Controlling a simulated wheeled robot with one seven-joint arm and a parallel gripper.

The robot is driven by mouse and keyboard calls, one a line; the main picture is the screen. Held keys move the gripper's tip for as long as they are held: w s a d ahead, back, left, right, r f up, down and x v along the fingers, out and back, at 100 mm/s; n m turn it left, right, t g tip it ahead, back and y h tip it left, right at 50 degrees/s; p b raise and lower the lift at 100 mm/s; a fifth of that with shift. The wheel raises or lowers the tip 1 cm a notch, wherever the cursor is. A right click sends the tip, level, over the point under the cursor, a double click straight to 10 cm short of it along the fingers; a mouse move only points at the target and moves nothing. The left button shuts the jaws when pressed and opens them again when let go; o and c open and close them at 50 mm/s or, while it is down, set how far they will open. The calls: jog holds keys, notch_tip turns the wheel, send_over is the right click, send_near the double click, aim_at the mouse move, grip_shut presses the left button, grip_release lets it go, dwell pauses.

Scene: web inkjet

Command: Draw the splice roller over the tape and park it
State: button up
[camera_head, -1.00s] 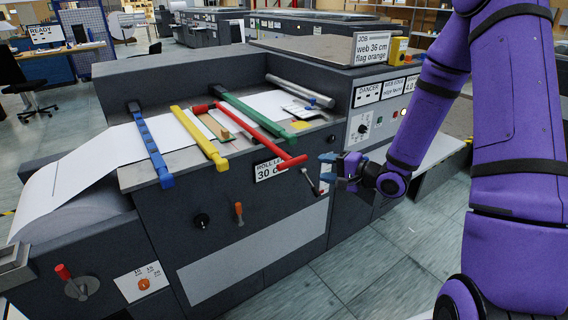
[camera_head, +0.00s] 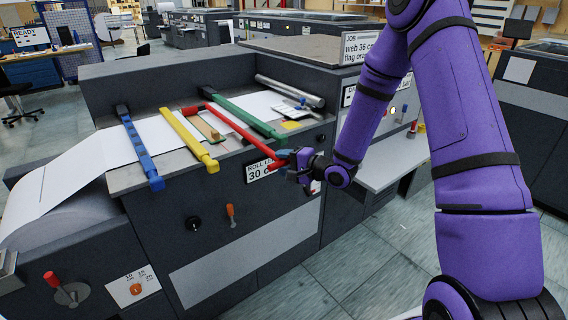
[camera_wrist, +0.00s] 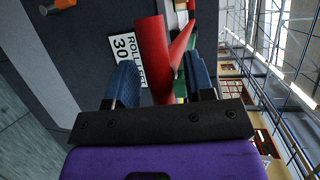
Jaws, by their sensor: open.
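A red bar (camera_head: 240,125) lies across the white web (camera_head: 160,133) on the machine's top, with its crosswise red handle (camera_head: 277,164) at the front edge. In the wrist view the red handle (camera_wrist: 155,60) shows between my blue fingers. My gripper (camera_head: 285,163) is open around the handle, also in the wrist view (camera_wrist: 162,65); I cannot tell whether it touches. Blue (camera_head: 140,148), yellow (camera_head: 188,138) and green (camera_head: 248,115) bars also cross the web. I cannot tell for sure which part is the splice roller, and no tape is clearly visible.
A metal roller (camera_head: 290,90) lies at the back right of the top. An orange lever (camera_head: 231,215) and a dark knob (camera_head: 193,223) stick out of the front panel below. A grey shelf (camera_head: 390,165) juts out at right. The floor in front is clear.

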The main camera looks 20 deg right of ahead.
aim_at(259, 143)
grip_shut()
jog(key=w+a, duration=0.1)
jog(key=w, duration=0.3)
jog(key=w+a, duration=0.1)
jog(key=w, duration=0.3)
jog(key=w+a, duration=0.2)
jog(key=w, duration=0.3)
jog(key=shift+a, duration=0.1)
jog(key=shift+w+r, duration=0.1)
jog(key=shift+w, duration=0.1)
grip_release()
jog(key=shift+w+a, duration=0.15)
jog(key=v, duration=1.1)
